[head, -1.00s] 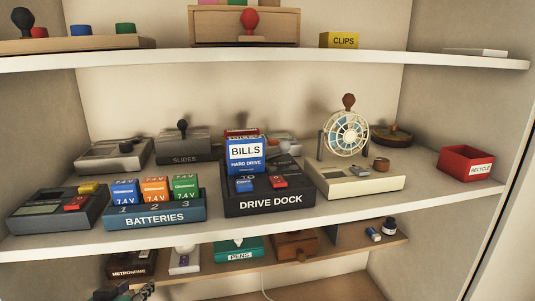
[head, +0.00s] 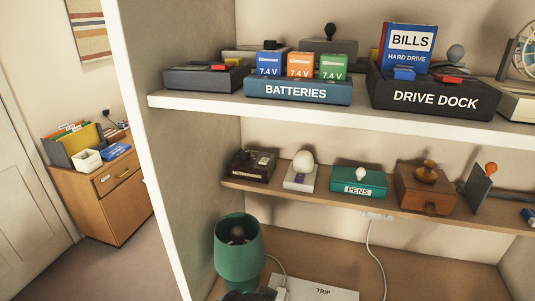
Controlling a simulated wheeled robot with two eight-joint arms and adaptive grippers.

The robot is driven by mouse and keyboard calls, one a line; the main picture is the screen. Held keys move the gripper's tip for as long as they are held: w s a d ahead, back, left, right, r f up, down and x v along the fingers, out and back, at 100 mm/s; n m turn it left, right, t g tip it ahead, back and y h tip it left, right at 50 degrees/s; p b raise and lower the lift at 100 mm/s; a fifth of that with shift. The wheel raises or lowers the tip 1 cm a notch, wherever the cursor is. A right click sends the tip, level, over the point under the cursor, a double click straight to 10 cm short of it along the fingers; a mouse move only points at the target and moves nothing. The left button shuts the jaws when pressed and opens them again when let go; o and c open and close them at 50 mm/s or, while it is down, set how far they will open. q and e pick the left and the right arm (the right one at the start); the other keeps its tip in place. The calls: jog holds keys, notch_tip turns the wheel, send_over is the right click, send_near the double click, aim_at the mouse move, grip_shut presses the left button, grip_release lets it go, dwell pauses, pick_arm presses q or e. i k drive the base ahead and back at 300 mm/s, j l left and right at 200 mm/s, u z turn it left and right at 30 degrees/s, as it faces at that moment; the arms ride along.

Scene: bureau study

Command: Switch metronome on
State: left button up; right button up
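The metronome (head: 251,166) is a small dark brown box at the left end of the middle shelf in the head view. It has a dark knob on its left part and small light details on its top and front. Its front label is too small to read now, and I cannot tell whether it is on. Neither of my grippers can be made out in the head view. A dark shape at the bottom edge, below the green lamp, is too cut off to identify.
A white device with a round top (head: 300,172), a teal pens box (head: 358,184) and a brown wooden box (head: 426,190) stand right of it. The green lamp (head: 239,255) stands below. The upper shelf (head: 330,113) overhangs; its upright (head: 150,150) is at left.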

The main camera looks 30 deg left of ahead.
aim_at(264, 160)
jog(key=u, duration=1.05)
